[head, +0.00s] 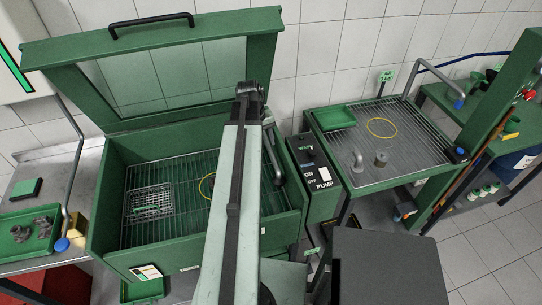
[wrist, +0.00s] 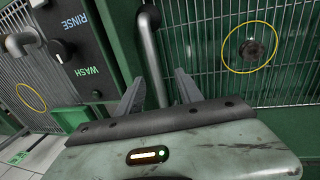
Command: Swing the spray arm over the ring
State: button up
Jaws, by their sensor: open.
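The spray arm is a grey bent tube (head: 274,158) at the right inner side of the open green washer. In the wrist view the tube (wrist: 151,58) runs down between the two fingers of my gripper (wrist: 159,86). The fingers are open, apart, one on each side of it in the picture; contact cannot be told. A yellow ring (wrist: 226,51) lies on the washer grate, to the right of the tube, with a dark round part (wrist: 251,49) inside it. In the head view my arm covers most of this ring (head: 203,187) and hides the gripper.
A wire basket (head: 151,203) sits on the washer grate. The washer lid (head: 160,37) is raised.

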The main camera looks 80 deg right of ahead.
aim_at(272, 156)
jog(key=f+b, duration=0.2)
jog(key=s+f+b, duration=0.1)
jog(key=f+b, duration=0.2)
jog(key=s+d+f+b, duration=0.1)
jog(key=f+b, duration=0.2)
jog(key=shift+s, duration=0.25)
jog(key=shift+r, duration=0.1)
jog(key=shift+r, duration=0.1)
grip_shut()
dwell(1.0)
jog(key=shift+d, duration=0.1)
jog(key=shift+a+m, duration=0.2)
jog(key=shift+m, duration=0.1)
